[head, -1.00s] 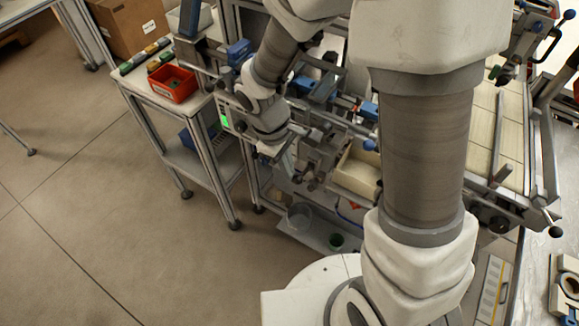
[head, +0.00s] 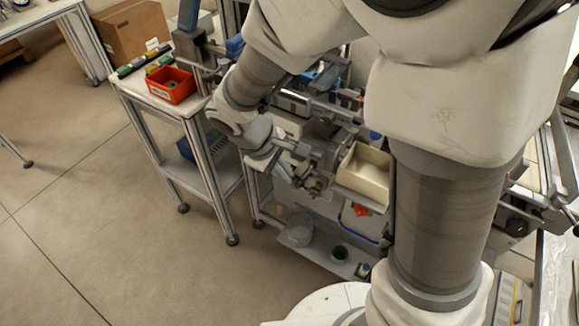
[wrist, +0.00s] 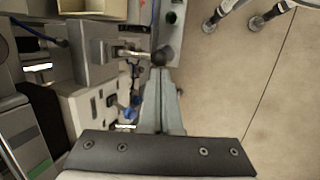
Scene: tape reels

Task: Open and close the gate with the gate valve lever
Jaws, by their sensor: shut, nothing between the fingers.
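The gate valve lever (wrist: 133,53) is a short metal rod ending in a dark round knob (wrist: 159,57). It sticks out to the right from a grey metal block (wrist: 96,58) in the wrist view. My gripper (wrist: 162,74) is shut and empty, its two pale grey fingers side by side. The fingertips lie just below the knob in the wrist view; I cannot tell whether they touch it. In the head view my arm's wrist hides much of the valve area, and the lever is hard to make out there. The gate itself is not clearly visible.
A cream bin (head: 362,176) sits on the machine right of my gripper. A red bin (head: 171,86) stands on the side table. Floor at left is open.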

